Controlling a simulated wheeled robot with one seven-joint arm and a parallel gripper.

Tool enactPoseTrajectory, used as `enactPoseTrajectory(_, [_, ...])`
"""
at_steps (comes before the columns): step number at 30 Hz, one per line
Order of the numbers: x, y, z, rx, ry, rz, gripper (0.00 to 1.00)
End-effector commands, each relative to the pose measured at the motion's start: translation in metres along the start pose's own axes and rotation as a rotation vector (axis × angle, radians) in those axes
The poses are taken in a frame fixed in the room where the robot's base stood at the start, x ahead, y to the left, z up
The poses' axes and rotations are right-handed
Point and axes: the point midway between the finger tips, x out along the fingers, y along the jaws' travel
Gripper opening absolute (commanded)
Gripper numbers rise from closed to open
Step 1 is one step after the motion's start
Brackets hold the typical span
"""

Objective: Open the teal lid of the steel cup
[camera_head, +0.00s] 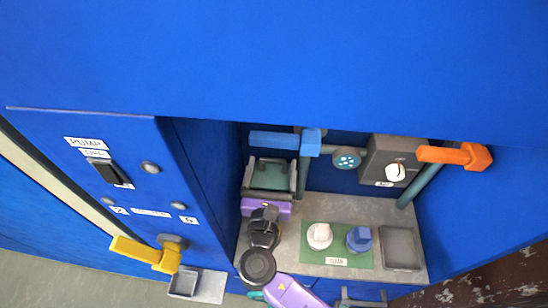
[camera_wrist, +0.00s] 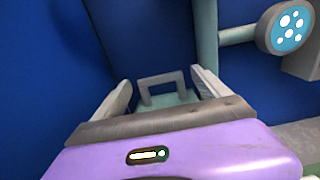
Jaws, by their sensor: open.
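The teal lid (camera_head: 270,177) lies at the back left of the recess in the head view, below the blue lever. In the wrist view a strip of the teal lid (camera_wrist: 172,98) shows, with a grey U-shaped handle (camera_wrist: 165,75) standing on it. My gripper (camera_head: 271,163) is open, with one finger to each side of the lid. In the wrist view my gripper (camera_wrist: 162,82) has the handle between its fingers, with gaps on both sides. The steel cup's body is not clearly visible; my purple gripper body hides the near part.
A blue lever (camera_head: 275,139) on a pipe (camera_head: 303,180) is close above and right. A perforated disc (camera_head: 346,159) and an orange lever (camera_head: 455,155) are further right. A green mat (camera_head: 337,253) holds a white and a blue item. A grey tray (camera_head: 402,247) is beside it.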

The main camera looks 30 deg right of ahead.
Motion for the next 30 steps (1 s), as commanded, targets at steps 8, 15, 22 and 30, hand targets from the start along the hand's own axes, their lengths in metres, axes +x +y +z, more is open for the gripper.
enactPoseTrajectory(8, [0.024, 0.0, 0.0, 0.0, 0.001, 0.001, 0.85])
enactPoseTrajectory(15, [0.025, 0.0, -0.001, 0.0, 0.001, 0.001, 0.85])
enactPoseTrajectory(22, [0.025, 0.0, -0.001, 0.0, 0.001, 0.001, 0.46])
enactPoseTrajectory(30, [0.025, 0.0, -0.001, 0.0, 0.001, 0.001, 0.0])
